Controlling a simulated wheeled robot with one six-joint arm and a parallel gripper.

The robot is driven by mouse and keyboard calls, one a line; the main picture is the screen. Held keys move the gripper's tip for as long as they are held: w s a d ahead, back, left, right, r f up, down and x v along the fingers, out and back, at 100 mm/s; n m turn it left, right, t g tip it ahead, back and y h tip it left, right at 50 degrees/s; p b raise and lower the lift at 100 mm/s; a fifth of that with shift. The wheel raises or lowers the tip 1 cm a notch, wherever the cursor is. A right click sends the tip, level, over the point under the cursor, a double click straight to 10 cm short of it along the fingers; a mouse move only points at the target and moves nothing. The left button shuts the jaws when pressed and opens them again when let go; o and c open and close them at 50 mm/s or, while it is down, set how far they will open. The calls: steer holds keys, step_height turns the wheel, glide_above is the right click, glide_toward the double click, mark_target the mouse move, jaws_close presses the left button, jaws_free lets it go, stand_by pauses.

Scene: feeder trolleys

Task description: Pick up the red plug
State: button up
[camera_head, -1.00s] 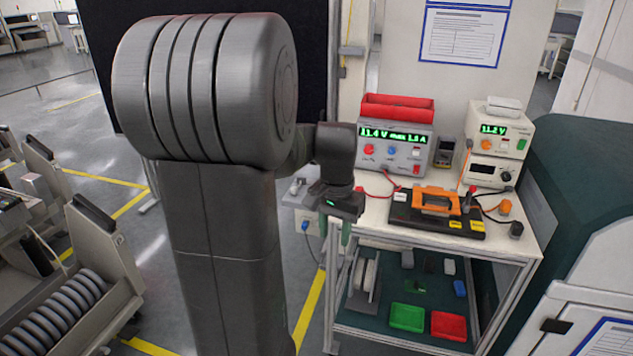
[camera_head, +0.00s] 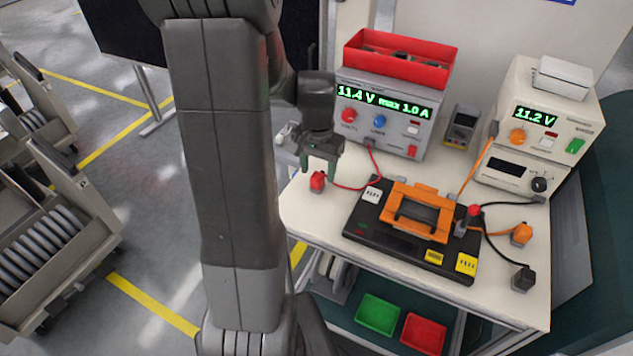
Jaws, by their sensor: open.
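The red plug (camera_head: 318,182) stands on the left part of the white table top, with a red cable running from it to the grey power supply. I cannot tell how far above the plug the fingertips are. The jaws are open and hold nothing.
The grey power supply (camera_head: 385,125) with a red bin (camera_head: 400,68) on top stands behind. A black board (camera_head: 362,222) with an orange frame (camera_head: 400,192) lies to the right. Orange plug (camera_head: 521,234) and black plug (camera_head: 522,279) stand near the right edge.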

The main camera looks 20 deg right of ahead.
mark_target(318, 175)
steer(key=shift+f, duration=1.95)
steer(key=shift+c, duration=0.4)
steer(key=c, duration=1)
steer(key=shift+r, duration=0.1)
step_height(318, 175, up, 10)
steer(key=shift+f, duration=0.15)
steer(key=shift+r+p, duration=1.75)
steer(key=shift+p, duration=0.1)
steer(key=s+d+p, duration=0.1)
steer(key=s+d, duration=0.8)
steer(key=d, duration=0.1)
steer(key=shift+d, duration=0.2)
